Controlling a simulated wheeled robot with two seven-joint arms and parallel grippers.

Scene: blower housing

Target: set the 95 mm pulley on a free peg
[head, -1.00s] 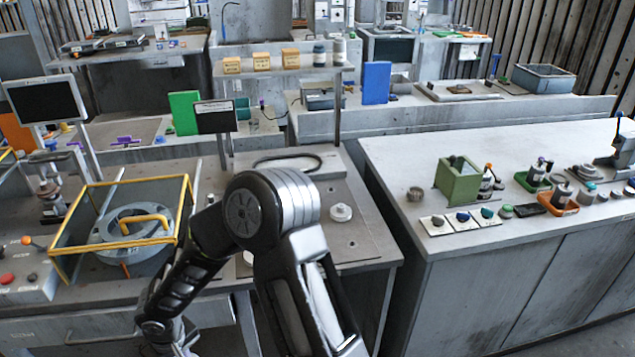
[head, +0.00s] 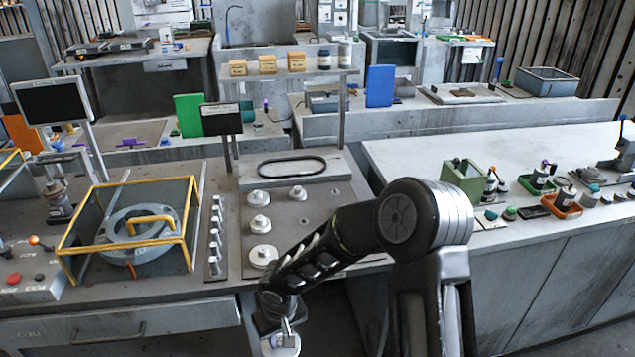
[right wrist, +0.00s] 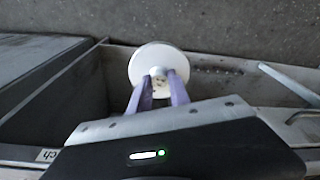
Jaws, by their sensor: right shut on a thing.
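My right gripper (head: 284,326) is low at the front edge of the bench in the head view. It is shut on a white pulley (head: 287,346), cut by the bottom edge of the picture. In the right wrist view the pulley (right wrist: 150,58) is a round white disc, and the purple fingers (right wrist: 159,80) grip its small hub. Its size cannot be read. The grey plate (head: 232,262) on the bench carries several white pulleys, such as one at the back left (head: 258,198) and one at the front left (head: 263,255). My arm hides the plate's front right part. The left gripper is out of view.
A black belt loop (head: 292,167) lies behind the pulleys. A yellow-framed guard (head: 82,236) and a strip with knobs (head: 215,240) stand to the left. A shelf with small boxes (head: 268,65) rises behind. A second bench (head: 420,165) lies right, across a gap.

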